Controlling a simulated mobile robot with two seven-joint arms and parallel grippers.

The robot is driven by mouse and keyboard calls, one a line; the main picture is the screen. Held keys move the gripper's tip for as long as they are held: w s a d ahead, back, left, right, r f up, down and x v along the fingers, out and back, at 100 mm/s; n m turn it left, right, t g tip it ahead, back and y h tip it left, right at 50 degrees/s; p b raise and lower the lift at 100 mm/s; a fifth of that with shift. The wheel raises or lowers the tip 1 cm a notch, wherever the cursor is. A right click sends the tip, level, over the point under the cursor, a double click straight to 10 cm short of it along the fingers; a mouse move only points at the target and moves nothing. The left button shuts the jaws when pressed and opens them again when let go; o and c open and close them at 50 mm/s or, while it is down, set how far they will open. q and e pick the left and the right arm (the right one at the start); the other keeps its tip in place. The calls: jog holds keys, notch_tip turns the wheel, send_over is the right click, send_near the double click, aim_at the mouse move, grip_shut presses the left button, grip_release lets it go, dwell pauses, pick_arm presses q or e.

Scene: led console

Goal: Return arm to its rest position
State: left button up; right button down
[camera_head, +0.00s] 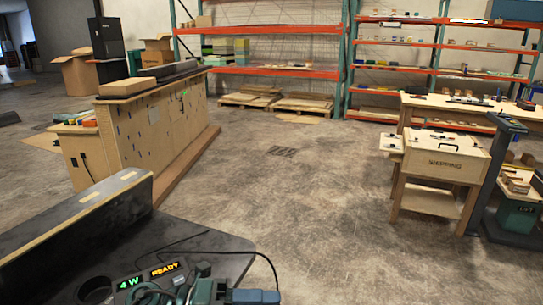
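Neither of my grippers can be made out in the head view, and no arm of mine clearly shows. A dark console top (215,250) fills the bottom left, with a round hole at its left. On it are a small display with green "4 W" (130,282) and a display with amber "READY" (165,269). Grey-green parts (200,288) and a blue block (255,297) sit at the bottom edge, partly cut off. A thin black cable loops over the console top.
A raised dark panel (85,225) borders the console on the left. A wooden pegboard bench (150,135) stands beyond it. A wooden "SHIPPING" stand (440,165) is at the right. Orange shelving (260,70) lines the back. The concrete floor (310,190) between is clear.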

pick_arm(q)
jog(key=w+a+f+n+t+y+p, duration=0.1)
jog(key=a+f+n+t+y, duration=0.2)
jog(key=n+t, duration=0.7)
jog(key=w+a+f+n+t+y+p, duration=0.1)
jog(key=a+n+t+y, duration=0.4)
jog(key=n, duration=0.9)
jog(key=s+a+f+n+g+y, duration=0.2)
jog(key=s+f+n+y, duration=0.1)
jog(key=s+f+n, duration=0.2)
jog(key=s+a+f+n+g+y+p, duration=0.1)
jog(key=s+a+f+n+g+y, duration=0.1)
jog(key=s+f+n, duration=0.4)
notch_tip(320, 180, down, 4)
jog(key=shift+s+a+f+g+y, duration=0.15)
jog(key=shift+s+a+g+y, duration=0.25)
jog(key=shift+s+y, duration=0.3)
jog(key=shift+d, duration=0.1)
jog(key=shift+c, duration=0.3)
